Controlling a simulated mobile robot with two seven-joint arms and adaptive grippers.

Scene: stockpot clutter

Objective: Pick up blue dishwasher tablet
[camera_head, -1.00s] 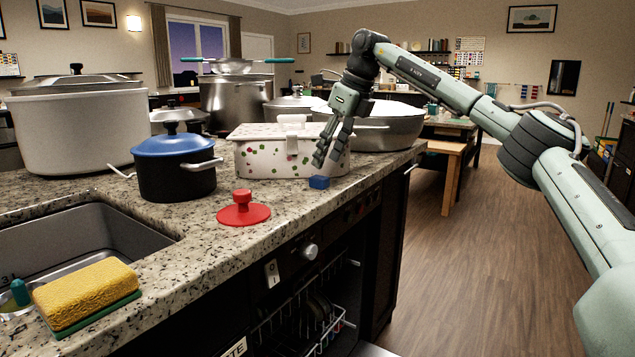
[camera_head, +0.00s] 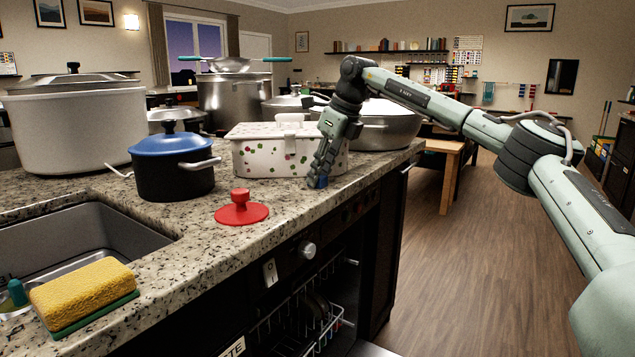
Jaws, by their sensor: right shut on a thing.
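The blue dishwasher tablet (camera_head: 322,182) is on the granite countertop near its front edge, in front of the spotted white box (camera_head: 268,158). My right gripper (camera_head: 319,180) points down at it from above, its fingers closed around the tablet. The fingers hide much of the tablet, and only bits of blue show between and beside them. I cannot tell whether the tablet is clear of the counter. My left gripper is not in view.
A red lid with a knob (camera_head: 241,209) lies on the counter. A dark pot with a blue lid (camera_head: 172,165) stands left of the box, and a wide steel pan (camera_head: 386,132) stands behind the gripper. The sink (camera_head: 90,235) and a yellow sponge (camera_head: 83,290) are at left. An open dishwasher rack (camera_head: 300,318) is below.

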